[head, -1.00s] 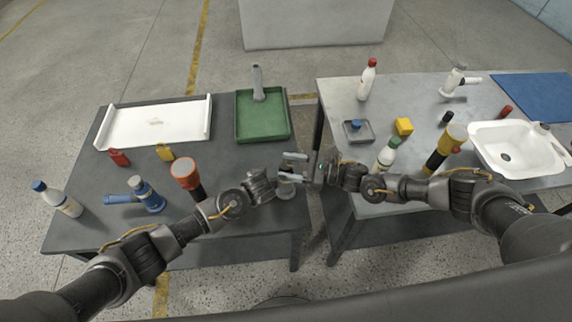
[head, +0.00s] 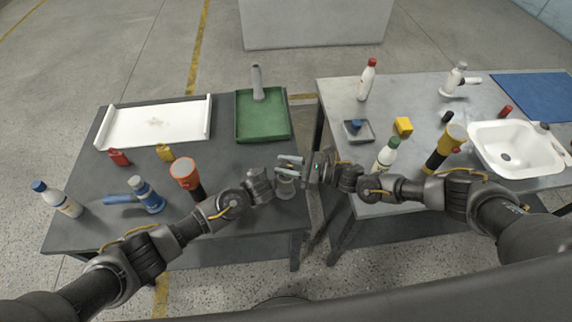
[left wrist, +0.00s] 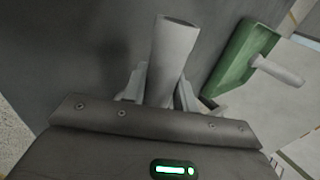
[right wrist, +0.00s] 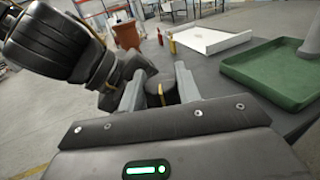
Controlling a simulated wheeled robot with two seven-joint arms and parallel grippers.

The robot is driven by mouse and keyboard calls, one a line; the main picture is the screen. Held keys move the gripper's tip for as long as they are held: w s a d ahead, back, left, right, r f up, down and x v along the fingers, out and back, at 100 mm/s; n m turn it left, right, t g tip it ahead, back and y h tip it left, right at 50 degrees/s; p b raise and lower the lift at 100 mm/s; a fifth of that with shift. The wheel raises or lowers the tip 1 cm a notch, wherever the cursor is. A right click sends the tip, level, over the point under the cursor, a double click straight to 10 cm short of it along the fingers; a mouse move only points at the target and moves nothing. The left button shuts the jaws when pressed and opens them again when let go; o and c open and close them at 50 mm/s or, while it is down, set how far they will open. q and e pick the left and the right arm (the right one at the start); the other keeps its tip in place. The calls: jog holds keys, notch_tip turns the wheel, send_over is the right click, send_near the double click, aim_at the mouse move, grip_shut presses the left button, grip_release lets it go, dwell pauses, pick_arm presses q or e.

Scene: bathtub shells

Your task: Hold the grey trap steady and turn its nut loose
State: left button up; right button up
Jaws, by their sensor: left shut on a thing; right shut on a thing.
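The grey trap (head: 287,188) is held between my two grippers above the right edge of the dark table. Its light grey tube (left wrist: 172,55) stands between the fingers in the left wrist view. My left gripper (head: 277,184) is shut on the trap from the left. My right gripper (head: 291,167) reaches in from the right, shut at the trap's upper part. In the right wrist view a dark round piece (right wrist: 161,92) sits between its fingers, seemingly the nut. The fingers hide much of the trap, so I cannot tell how loose the nut is.
A green tray (head: 263,138) with a grey tube (head: 258,83) stands behind. A blue trap (head: 147,195), an orange-topped flashlight (head: 185,174) and a white tray (head: 152,137) share the dark table. A green-capped bottle (head: 386,156) stands close to my right arm. A gap separates the tables.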

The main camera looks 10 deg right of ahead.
jog(key=m+t+h, duration=0.2)
jog(key=t, duration=0.1)
jog(key=m+t+h, duration=0.1)
jog(key=m+t, duration=0.1)
jog(key=t, duration=0.1)
jog(key=shift+s+a+m+h, duration=0.1)
jog(key=shift+m+h, duration=0.2)
jog(key=shift+h, duration=0.1)
jog(key=shift+m+t+h, duration=2.1)
jog(key=shift+m+h, duration=0.1)
jog(key=shift+h, duration=0.6)
jog(key=o, duration=1)
jog(key=shift+c, duration=0.2)
jog(key=v, duration=1.2)
